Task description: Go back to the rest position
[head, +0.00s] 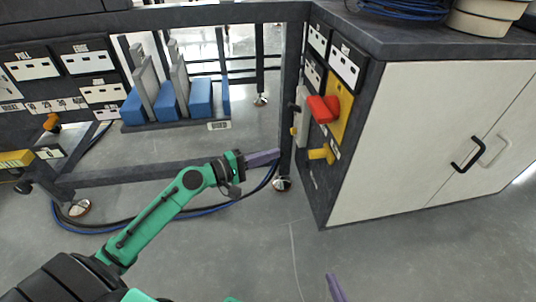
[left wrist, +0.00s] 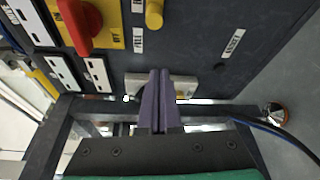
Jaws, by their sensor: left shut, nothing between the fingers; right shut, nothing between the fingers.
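My left gripper (head: 262,157) reaches in from the lower left in the head view, on a green arm. Its purple fingers are together and empty, left of the cabinet's side panel. In the left wrist view the fingers (left wrist: 157,100) lie side by side, pointing toward the panel. My right gripper (head: 335,288) shows only as purple fingers at the bottom edge of the head view, shut, with the rest out of frame.
A red switch (head: 323,108) on a yellow plate and a yellow knob (head: 322,153) stick out from the cabinet (head: 420,120). Blue blocks (head: 200,98) stand on a shelf behind. Cables (head: 215,209) lie on the floor. Open floor (head: 400,260) lies in front.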

